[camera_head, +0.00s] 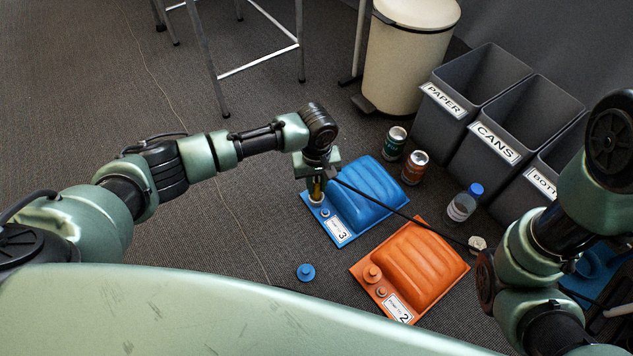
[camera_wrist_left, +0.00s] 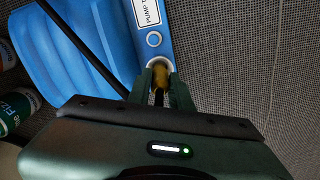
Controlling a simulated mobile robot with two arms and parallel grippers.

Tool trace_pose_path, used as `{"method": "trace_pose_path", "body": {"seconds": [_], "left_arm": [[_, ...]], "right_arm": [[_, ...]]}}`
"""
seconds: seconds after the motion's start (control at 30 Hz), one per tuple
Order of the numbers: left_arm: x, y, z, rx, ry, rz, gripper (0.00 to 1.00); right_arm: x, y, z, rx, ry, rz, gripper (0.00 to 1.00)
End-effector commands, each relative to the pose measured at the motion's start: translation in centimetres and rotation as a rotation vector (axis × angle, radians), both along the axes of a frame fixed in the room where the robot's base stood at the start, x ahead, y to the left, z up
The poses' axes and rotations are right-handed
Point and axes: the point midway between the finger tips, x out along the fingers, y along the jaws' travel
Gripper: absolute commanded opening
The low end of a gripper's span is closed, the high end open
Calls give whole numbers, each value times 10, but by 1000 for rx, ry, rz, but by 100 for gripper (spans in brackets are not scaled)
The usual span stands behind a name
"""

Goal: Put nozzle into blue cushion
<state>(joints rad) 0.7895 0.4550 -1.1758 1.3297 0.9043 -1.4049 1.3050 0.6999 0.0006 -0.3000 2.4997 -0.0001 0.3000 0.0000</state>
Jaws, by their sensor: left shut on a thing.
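The blue cushion (camera_head: 368,192) lies flat on the floor, with a label and a small ringed port on its front edge strip. It also shows in the left wrist view (camera_wrist_left: 75,45). My left gripper (camera_head: 317,186) points down over the strip's left end. It is shut on the brass nozzle (camera_head: 316,192), which has a black hose. In the left wrist view the nozzle (camera_wrist_left: 160,74) is between the fingers, with its tip at a pale ring on the cushion. I cannot tell how deep the tip sits. My right arm stands at the right; its gripper does not show.
An orange cushion (camera_head: 416,257) lies in front, with a loose blue cap (camera_head: 306,272) to its left. Cans (camera_head: 414,168), a bottle (camera_head: 463,205) and grey bins (camera_head: 495,120) stand behind. The hose (camera_head: 400,213) runs right between the cushions. The floor at left is clear.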

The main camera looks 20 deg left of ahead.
Motion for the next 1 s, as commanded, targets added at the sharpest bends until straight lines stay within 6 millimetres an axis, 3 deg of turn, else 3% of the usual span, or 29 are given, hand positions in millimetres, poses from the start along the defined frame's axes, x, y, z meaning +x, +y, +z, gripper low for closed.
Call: {"method": "trace_pose_path", "body": {"seconds": [1.0], "left_arm": [[0, 0, -14, 0, 0, -1, 0]], "right_arm": [[0, 0, 2, 0, 0, 0, 36]]}}
